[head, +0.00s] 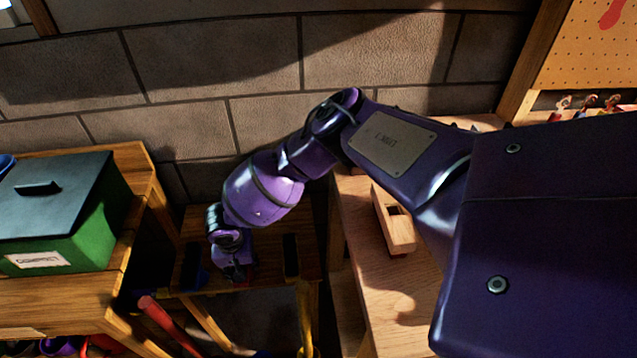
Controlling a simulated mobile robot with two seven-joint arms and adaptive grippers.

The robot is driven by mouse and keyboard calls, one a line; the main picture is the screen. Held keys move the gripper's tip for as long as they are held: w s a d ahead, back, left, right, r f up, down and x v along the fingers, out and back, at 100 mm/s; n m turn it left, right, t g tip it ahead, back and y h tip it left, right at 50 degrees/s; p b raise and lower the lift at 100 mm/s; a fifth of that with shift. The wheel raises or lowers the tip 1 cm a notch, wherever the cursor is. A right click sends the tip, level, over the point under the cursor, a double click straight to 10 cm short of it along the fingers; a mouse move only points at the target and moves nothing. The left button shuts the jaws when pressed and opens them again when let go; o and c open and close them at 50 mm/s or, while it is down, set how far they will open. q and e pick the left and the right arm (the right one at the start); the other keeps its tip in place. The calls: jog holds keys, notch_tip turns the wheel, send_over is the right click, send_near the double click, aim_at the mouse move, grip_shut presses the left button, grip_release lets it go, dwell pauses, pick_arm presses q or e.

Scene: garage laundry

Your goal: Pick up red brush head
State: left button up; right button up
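My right arm reaches in from the right, and its gripper (235,270) points down over a low wooden stand (275,266) between the two benches. A small dark red patch (249,274) shows beside the fingertips. It may be the red brush head, but the gripper and shadow hide most of it. I cannot tell whether the fingers are open or closed, or touching it. My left gripper is out of view.
A green bin with a dark lid (66,194) stands on the left bench (146,190). A red handle (166,322) and a yellow pole (306,318) are near the stand. A block wall is behind.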

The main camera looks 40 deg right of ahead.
jog(key=shift+s+f, duration=0.1)
jog(key=shift+c, duration=1.2)
